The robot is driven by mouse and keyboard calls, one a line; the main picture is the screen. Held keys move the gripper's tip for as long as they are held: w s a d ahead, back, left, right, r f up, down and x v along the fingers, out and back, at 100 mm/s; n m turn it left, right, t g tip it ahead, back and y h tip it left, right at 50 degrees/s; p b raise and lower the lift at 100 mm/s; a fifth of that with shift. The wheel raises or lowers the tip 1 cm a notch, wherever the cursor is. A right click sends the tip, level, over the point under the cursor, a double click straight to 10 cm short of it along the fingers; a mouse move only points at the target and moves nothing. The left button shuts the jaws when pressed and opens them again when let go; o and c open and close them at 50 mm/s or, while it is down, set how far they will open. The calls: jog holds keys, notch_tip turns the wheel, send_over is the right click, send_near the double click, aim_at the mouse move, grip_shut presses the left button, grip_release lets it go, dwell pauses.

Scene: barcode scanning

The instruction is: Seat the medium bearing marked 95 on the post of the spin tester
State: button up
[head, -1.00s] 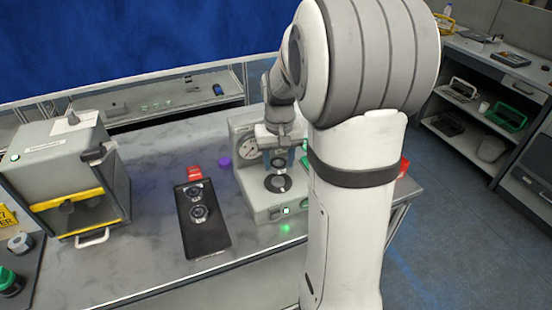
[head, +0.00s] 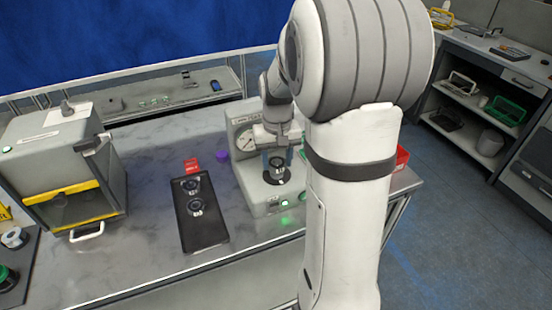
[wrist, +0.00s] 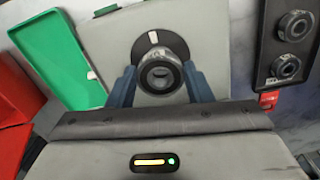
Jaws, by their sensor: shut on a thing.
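My gripper (head: 277,160) is shut on a metal bearing (wrist: 160,74), a ring with an open bore, held between the blue fingertips. The wrist view shows my gripper (wrist: 160,84) with a finger on each side of it. The spin tester (head: 244,146) is a grey machine with a round dial. Its black round plate (head: 285,178) lies under the bearing and also shows behind it in the wrist view (wrist: 151,42). The post is hidden by the bearing and fingers. I cannot tell whether the bearing touches the plate. No mark 95 is readable.
A black tray (head: 204,234) with two bearings (head: 196,206) lies left of the tester. A purple item (head: 222,156) and a red item (head: 191,164) are close by. In the wrist view, green (wrist: 55,50) and red (wrist: 12,115) bins lie left of the tester.

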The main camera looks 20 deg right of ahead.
jog(key=shift+f+b, duration=0.65)
jog(key=shift+f, duration=0.3)
dwell(0.6)
jog(key=o, duration=1.1)
jog(key=shift+o, duration=0.6)
jog(key=shift+o, duration=1.3)
jog(key=shift+r, duration=0.1)
notch_tip(320, 180, up, 7)
jog(key=p, duration=0.5)
jog(key=shift+r+p, duration=0.2)
jog(key=shift+p, duration=0.1)
jog(key=shift+s+a, duration=0.1)
